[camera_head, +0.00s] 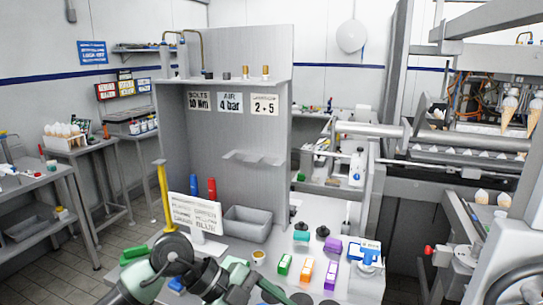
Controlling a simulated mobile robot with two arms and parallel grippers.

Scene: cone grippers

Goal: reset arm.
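My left arm comes in at the bottom left, with a large dark round joint and pale green links. My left gripper (238,287) is at the bottom edge, low over the front of the grey bench (275,238). Its fingers are small and partly cut off, so I cannot tell whether they are open or shut or hold anything. My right arm and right gripper are not in view.
On the bench are a grey bin (247,224), a white sign board (195,215), green (284,264), orange (307,271) and purple (331,275) blocks, and a blue-and-white device (366,252). A tall grey panel (235,130) stands behind. Machinery stands right.

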